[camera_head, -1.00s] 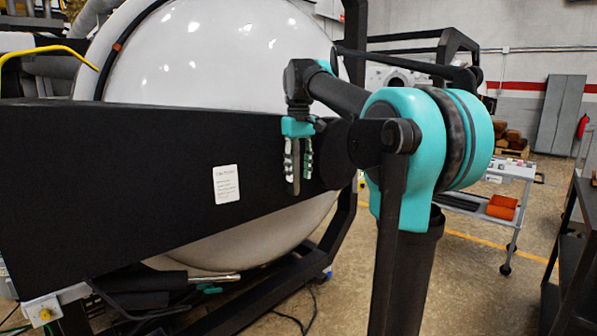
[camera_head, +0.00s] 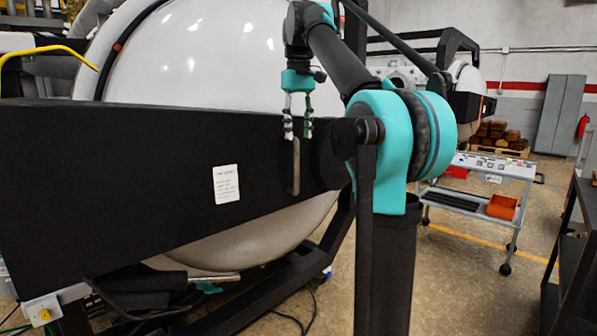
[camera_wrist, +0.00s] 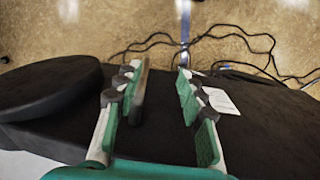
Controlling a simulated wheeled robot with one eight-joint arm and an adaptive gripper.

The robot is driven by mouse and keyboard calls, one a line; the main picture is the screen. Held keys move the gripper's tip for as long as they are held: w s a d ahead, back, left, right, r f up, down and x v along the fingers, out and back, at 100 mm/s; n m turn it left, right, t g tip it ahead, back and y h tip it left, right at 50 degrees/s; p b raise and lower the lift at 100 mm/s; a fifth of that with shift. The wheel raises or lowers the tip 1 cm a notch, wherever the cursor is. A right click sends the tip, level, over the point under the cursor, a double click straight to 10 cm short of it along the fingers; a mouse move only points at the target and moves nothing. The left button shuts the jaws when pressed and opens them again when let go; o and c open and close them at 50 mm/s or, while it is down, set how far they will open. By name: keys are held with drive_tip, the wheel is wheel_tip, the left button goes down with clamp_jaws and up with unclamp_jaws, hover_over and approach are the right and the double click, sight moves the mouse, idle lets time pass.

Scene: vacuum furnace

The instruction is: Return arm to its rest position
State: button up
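My gripper (camera_head: 298,133) points down in front of the black beam (camera_head: 110,165) of the furnace door. Its two green-and-grey fingers are apart, and it is empty. A slim grey upright handle (camera_head: 296,168) is on the beam, just below the fingertips in the head view. In the wrist view my gripper (camera_wrist: 158,85) shows open, with the handle (camera_wrist: 140,92) appearing beside the left finger; I cannot tell whether they touch. The large white domed furnace door (camera_head: 220,60) stands behind the beam.
A grey cart (camera_head: 470,200) with an orange bin (camera_head: 502,207) stands at the right. A dark shelf (camera_head: 572,260) is at the right edge. Cables (camera_wrist: 235,38) lie on the floor. Floor between cart and furnace is partly clear.

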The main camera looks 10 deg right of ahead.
wheel_tip(320, 180, down, 25)
drive_tip(key=s+d+m+t, duration=0.2)
drive_tip(key=s, duration=0.1)
drive_tip(key=s+d+f+m+t, duration=0.1)
drive_tip(key=s+f, duration=0.8)
drive_tip(key=f, duration=0.3)
drive_tip(key=s+d+f+m+t, duration=0.1)
drive_tip(key=s+f, duration=0.9)
drive_tip(key=f, duration=0.3)
drive_tip(key=shift+w, duration=0.15)
drive_tip(key=shift+c, duration=0.6)
